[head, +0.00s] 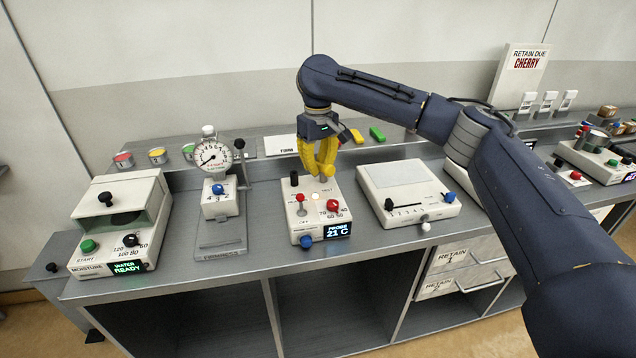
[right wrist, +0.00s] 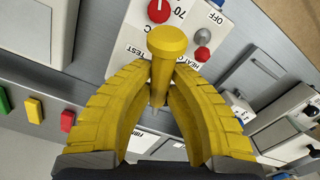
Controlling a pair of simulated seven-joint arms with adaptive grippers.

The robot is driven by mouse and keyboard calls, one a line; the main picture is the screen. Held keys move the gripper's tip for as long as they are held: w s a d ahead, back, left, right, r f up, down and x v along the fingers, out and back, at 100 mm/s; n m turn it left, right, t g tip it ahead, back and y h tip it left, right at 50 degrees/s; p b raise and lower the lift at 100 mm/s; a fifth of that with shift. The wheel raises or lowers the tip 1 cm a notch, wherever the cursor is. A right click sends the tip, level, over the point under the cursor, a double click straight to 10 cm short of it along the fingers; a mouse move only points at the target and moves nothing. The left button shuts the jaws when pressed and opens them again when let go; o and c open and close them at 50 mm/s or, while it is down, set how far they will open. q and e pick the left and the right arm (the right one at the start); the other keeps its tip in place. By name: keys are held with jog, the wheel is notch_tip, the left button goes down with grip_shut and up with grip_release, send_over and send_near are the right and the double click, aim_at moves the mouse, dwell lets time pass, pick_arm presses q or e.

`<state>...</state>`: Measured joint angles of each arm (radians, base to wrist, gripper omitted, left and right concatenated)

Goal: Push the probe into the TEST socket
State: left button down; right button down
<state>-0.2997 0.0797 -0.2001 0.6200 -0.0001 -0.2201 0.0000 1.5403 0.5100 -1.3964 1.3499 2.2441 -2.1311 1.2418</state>
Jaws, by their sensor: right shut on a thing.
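My right gripper (head: 319,172) is shut on the yellow probe, directly above the back of the white heater box (head: 304,222). In the right wrist view the probe (right wrist: 166,45) shows as a yellow round-headed cylinder between the two yellow fingers (right wrist: 167,82). The box has a TEST label (head: 327,189) at its back right, close below the fingers. A black upright piece (head: 294,178) stands at its back left. The fingers and probe hide the TEST socket, so I cannot tell whether the probe tip is in it. The box display (head: 338,230) reads PROBE 21 C. My left gripper is not in view.
The box carries a red-topped lever (head: 300,199), a red knob (head: 333,206) and a blue knob (head: 306,242). A dial gauge stand (head: 216,180) is to its left, and a white slider box (head: 405,190) is to its right. Bare grey bench lies between them.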

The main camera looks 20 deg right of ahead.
notch_tip(320, 180, up, 10)
jog(key=shift+r, duration=0.15)
jog(key=s+a+f+m, duration=0.4)
jog(key=s+f, duration=0.3)
jog(key=s, duration=0.2)
jog(key=s+d+f, duration=0.5)
jog(key=s+f, duration=0.2)
jog(key=s, duration=0.4)
jog(key=w+a+r+m+g+y, duration=0.2)
jog(key=w+a+r+m+y, duration=0.3)
jog(key=w, duration=0.3)
jog(key=w+a+r+m+g+y, duration=0.2)
jog(key=w+r+m, duration=0.2)
jog(key=w+m, duration=0.35)
jog(key=w+d+r+m+t+y, duration=0.3)
jog(key=w+d+m+t+y, duration=0.4)
jog(key=w, duration=0.5)
jog(key=d+m+t, duration=0.1)
jog(key=d+m, duration=0.1)
jog(key=d, duration=0.1)
jog(key=shift+t, duration=0.4)
